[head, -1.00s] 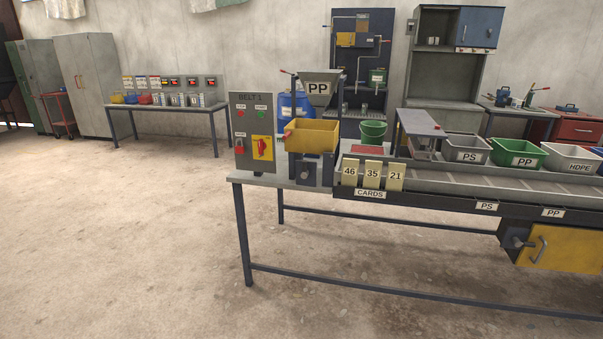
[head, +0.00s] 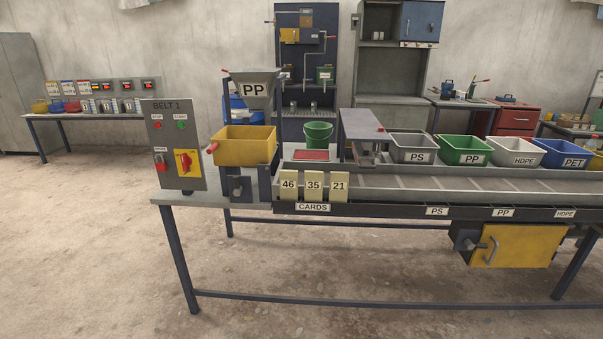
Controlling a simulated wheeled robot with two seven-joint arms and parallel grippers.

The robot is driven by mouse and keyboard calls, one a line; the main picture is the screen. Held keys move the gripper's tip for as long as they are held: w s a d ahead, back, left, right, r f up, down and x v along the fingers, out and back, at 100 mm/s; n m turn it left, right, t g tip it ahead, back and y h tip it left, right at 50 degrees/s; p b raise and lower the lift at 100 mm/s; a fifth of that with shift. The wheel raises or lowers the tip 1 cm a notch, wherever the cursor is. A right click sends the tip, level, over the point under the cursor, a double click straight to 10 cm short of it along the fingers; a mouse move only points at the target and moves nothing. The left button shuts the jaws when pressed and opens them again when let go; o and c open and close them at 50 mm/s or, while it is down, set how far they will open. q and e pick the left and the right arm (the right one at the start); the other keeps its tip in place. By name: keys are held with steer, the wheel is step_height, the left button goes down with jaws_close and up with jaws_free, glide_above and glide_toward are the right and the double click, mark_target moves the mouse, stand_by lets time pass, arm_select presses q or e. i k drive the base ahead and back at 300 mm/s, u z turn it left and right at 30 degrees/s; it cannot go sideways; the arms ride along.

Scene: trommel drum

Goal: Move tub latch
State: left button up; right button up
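A yellow tub (head: 246,150) sits at the left end of the belt table, under a grey hopper (head: 254,104) marked PP. A small red knob (head: 212,147) shows at the tub's left side; I cannot tell whether it is the latch. A dark block with a round grey part (head: 237,186) is below the tub. The tub looks level, and its inside is mostly hidden. Neither of my grippers is in view.
A BELT 1 control panel (head: 175,145) stands left of the tub. Cards (head: 313,187) are along the front edge, and PS (head: 412,142), PP and other bins line the belt's back. A yellow box (head: 515,246) hangs under the table. The floor in front is clear.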

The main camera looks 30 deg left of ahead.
mark_target(239, 190)
steer(key=z, duration=0.25)
steer(key=i, duration=1.85)
steer(key=u, duration=0.85)
